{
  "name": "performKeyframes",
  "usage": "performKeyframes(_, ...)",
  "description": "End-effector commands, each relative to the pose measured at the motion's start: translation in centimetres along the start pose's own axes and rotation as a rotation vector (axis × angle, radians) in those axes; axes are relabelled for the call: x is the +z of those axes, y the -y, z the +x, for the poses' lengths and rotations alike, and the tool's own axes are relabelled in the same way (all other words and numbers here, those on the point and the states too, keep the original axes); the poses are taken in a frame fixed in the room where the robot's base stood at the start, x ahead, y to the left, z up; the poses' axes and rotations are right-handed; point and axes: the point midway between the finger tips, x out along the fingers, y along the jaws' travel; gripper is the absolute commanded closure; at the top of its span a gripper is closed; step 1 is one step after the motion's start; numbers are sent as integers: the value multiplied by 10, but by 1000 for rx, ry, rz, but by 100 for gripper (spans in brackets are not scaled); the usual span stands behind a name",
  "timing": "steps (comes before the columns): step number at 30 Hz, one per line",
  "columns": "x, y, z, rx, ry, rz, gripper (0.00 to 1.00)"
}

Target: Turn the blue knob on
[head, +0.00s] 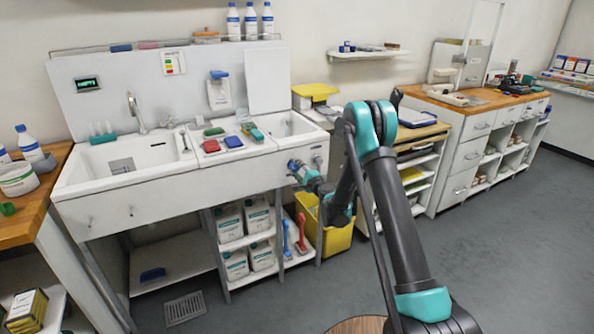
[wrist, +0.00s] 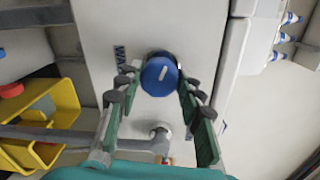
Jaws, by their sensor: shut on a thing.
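The blue knob (wrist: 160,76) is round, with a short white mark on its face, and sits on a white panel in the wrist view. The white mark is slightly tilted from the picture's vertical. My gripper (wrist: 160,85) has one green finger with dark pads on each side of the knob, closed on its sides. In the head view my gripper (head: 304,172) is at the right end of the white sink unit's front (head: 190,185). The arm and gripper hide part of that panel there.
Dark lettering stands beside the knob, and a grey pipe-like fitting (wrist: 160,142) lies below it in the wrist view. A yellow bin (head: 337,240) stands under the unit's right end, near my arm. Open grey floor (head: 520,240) lies to the right.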

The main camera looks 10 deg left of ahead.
Motion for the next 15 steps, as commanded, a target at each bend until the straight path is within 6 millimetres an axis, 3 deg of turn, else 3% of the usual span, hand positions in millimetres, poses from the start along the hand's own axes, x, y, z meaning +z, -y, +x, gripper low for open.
performKeyframes(11,2,-1,-1,1,3,-5,92)
performKeyframes(12,2,-1,-1,2,3,-5,61)
performKeyframes(15,1,-1,-1,1,3,-5,48)
